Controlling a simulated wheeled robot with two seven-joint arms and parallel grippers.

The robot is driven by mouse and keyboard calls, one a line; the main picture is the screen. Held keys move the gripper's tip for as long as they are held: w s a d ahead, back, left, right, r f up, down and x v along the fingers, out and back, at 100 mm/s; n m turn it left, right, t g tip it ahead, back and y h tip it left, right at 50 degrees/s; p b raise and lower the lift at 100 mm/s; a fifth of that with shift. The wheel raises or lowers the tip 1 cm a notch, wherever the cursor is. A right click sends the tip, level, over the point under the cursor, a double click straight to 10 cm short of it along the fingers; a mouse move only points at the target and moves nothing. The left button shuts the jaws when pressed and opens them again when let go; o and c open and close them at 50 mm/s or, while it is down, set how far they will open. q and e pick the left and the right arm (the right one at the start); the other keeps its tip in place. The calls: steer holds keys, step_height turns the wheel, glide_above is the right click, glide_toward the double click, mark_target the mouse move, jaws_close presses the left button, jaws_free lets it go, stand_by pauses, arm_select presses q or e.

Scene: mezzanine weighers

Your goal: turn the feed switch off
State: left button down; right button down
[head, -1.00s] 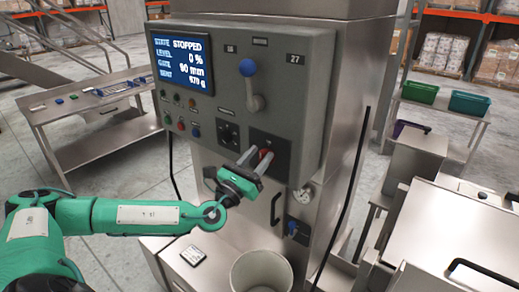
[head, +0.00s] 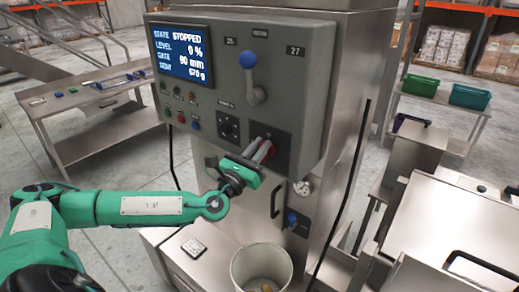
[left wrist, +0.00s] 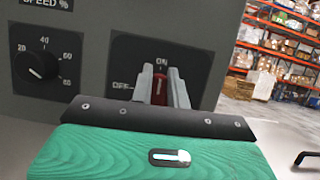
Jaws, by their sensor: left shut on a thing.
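The red feed switch handle (left wrist: 160,88) sits on a dark plate marked ON at the top and OFF at the left. It stands upright, in line with ON, between the fingers of my left gripper (left wrist: 164,82). In the head view the same red handle (head: 267,150) shows on the lower right of the grey control panel (head: 300,90). My left gripper (head: 258,153) is shut on it there, reaching in from the left. The fingers hide part of the handle. My right gripper is not in view.
A screen (head: 182,53) reads STOPPED. A blue-knobbed lever (head: 249,62) stands above the switch, and a speed dial (left wrist: 36,67) is to its left. A pale bucket (head: 237,270) stands below. A steel bench (head: 90,103) is at the left.

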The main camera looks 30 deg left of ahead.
arm_select(q)
steer(key=shift+a+f+n+g+y, duration=0.4)
steer(key=shift+n+g+y, duration=0.65)
steer(key=shift+n, duration=2.6)
steer(key=shift+a+f+n+g+y, duration=0.2)
steer(key=shift+f+n+g+y, duration=0.8)
steer(key=shift+n, duration=2.7)
steer(key=shift+a+r+n+g+y, duration=0.1)
steer(key=shift+a+n+g+y, duration=0.4)
steer(key=shift+n+y, duration=2.1)
steer(key=shift+w+d+n+g+h, duration=0.1)
steer(key=shift+d+n+g+h, duration=0.15)
steer(key=shift+n+h, duration=0.85)
